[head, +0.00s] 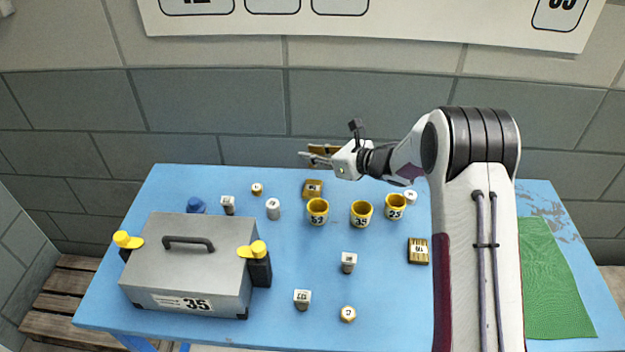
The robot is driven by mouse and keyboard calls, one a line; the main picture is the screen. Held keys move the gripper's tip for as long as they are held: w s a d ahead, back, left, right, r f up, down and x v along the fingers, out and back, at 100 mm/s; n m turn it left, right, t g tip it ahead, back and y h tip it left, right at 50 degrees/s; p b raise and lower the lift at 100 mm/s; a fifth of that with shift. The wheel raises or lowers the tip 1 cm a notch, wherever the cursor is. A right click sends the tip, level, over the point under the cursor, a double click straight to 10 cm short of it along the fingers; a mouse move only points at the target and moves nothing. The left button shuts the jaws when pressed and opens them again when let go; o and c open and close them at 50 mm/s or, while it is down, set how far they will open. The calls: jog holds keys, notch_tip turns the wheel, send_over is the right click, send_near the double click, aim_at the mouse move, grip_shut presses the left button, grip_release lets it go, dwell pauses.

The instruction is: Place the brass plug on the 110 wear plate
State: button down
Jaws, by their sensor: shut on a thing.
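My gripper (318,158) is at the back of the table, raised above it against the wall. It is shut on a brown-gold piece (322,148), which the fingers partly hide; I cannot tell its full shape or any label. Two square brass-coloured plates lie on the blue table: one (312,188) below my gripper in the picture, the other (418,250) at right beside my arm. Their labels are too small to read surely, so I cannot tell which is the 110. Small round brass pieces lie at the back (257,189) and front (348,314).
Yellow cups (317,212) stand mid-table in a row, with grey labelled blocks (349,262) around. A grey toolbox (190,270) marked 35 fills the left. A green mat (550,280) lies at right. My arm hides part of the table.

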aim_at(312, 167)
jog(key=shift+f, duration=2.3)
jog(key=shift+f, duration=0.15)
jog(key=shift+f, duration=1.75)
jog(key=shift+f, duration=0.15)
jog(key=c, duration=1.8)
grip_release()
jog(key=shift+r, duration=0.2)
jog(key=v, duration=1.2)
jog(key=shift+r, duration=0.1)
